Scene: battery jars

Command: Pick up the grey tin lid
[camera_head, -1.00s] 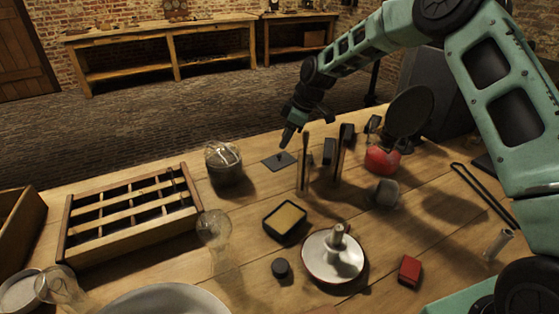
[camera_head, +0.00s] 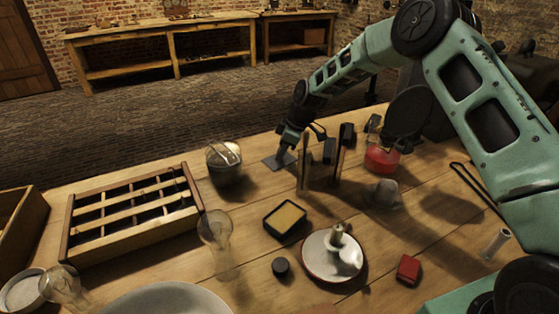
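The grey tin lid (camera_head: 271,163) is a small, flat, dark grey square near the table's far edge, right of a glass jar. My gripper (camera_head: 283,156) points down at the lid and covers its middle and any knob there. The fingers are small and dark, so I cannot tell whether they are apart or closed on the lid. The lid appears to lie on the table.
Close right of my gripper stand upright thin rods (camera_head: 305,163) and dark blocks (camera_head: 330,152). The glass jar (camera_head: 224,163) is left.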

